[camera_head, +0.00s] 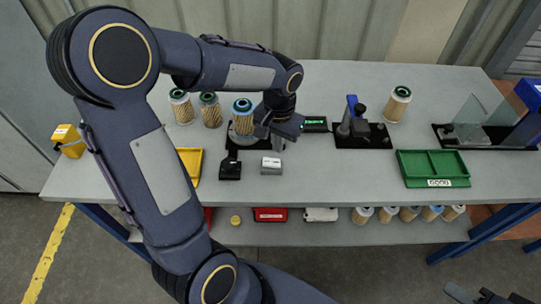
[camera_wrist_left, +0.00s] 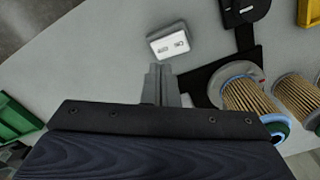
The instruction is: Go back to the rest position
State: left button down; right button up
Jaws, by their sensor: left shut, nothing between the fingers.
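My left gripper (camera_head: 279,143) is over the table, just right of a filter cartridge with a blue top (camera_head: 243,118). In the left wrist view its fingers (camera_wrist_left: 160,84) are together with nothing between them. The blue-topped cartridge (camera_wrist_left: 255,100) stands in a round grey holder on a black plate, apart from the fingertips. A small light grey box (camera_head: 271,166) lies just in front of the gripper; it also shows in the left wrist view (camera_wrist_left: 168,41). My right gripper (camera_head: 488,296) shows only partly at the bottom right edge, too little to tell its jaws.
Green-topped cartridges (camera_head: 210,110) stand left of the holder; another (camera_head: 397,104) stands back right. A black fixture with a blue lever (camera_head: 352,118) and a green tray (camera_head: 432,168) are to the right. A yellow tray (camera_head: 190,163) is partly behind my left arm. Several cartridges are on the lower shelf.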

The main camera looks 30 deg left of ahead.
pick_arm(q)
jog(key=shift+r+p, duration=0.5)
jog(key=shift+r, duration=0.4)
jog(key=s+d+r+t+h, duration=0.2)
jog(key=s+r, duration=0.1)
jog(key=s, duration=0.5)
jog(key=s+d+r+n+t+h, duration=0.1)
jog(key=s+d+r+t, duration=0.1)
jog(key=s, duration=0.7)
jog(key=shift+r+t+h, duration=0.4)
jog(key=shift+r+t, duration=0.25)
jog(key=shift+t, duration=0.15)
jog(key=shift+d, duration=0.1)
